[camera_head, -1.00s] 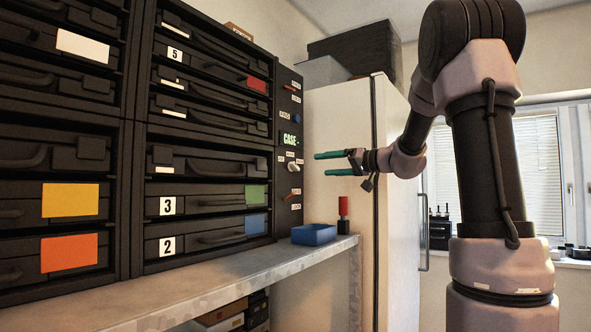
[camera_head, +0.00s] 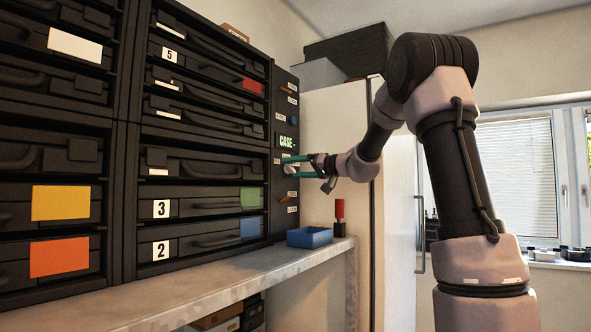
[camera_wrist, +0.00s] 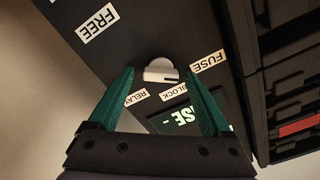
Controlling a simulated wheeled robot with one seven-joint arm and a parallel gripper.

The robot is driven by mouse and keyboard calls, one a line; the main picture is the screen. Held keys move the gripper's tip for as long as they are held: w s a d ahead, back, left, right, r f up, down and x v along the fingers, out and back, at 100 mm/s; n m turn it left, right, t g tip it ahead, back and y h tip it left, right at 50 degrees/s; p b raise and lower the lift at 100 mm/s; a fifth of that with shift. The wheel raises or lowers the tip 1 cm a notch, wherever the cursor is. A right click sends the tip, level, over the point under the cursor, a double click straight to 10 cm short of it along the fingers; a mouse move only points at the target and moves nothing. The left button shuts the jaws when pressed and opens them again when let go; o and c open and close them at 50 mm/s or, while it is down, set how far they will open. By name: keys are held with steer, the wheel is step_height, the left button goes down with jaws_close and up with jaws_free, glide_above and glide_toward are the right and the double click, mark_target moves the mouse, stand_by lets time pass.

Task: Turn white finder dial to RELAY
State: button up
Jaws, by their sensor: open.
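The white finder dial (camera_wrist: 161,71) is on the dark panel, in the wrist view just beyond my open fingertips and between their lines. Labels FREE (camera_wrist: 97,23), FUSE (camera_wrist: 208,61), BLOCK (camera_wrist: 174,92) and RELAY (camera_wrist: 135,97) surround it, upside down or tilted in this view. In the head view the dial (camera_head: 290,169) is partly hidden by my gripper (camera_head: 298,167). My gripper, with green fingers, also shows in the wrist view (camera_wrist: 166,80). It is open, with nothing held. Whether the fingers touch the dial cannot be told.
The panel carries a green CASE display (camera_head: 287,142) and several small levers. Dark case racks (camera_head: 125,150) stand left of the panel. Below are a blue tray (camera_head: 310,237) and a red-topped black item (camera_head: 339,217) on the shelf (camera_head: 230,283). A white cabinet (camera_head: 345,130) stands right.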

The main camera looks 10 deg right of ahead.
jaws_close()
steer(key=m, duration=1.6)
steer(key=shift+d+f, duration=0.1)
steer(key=shift+f, duration=0.25)
steer(key=m, duration=0.5)
steer(key=shift+f+m, duration=0.1)
steer(key=shift+m, duration=0.3)
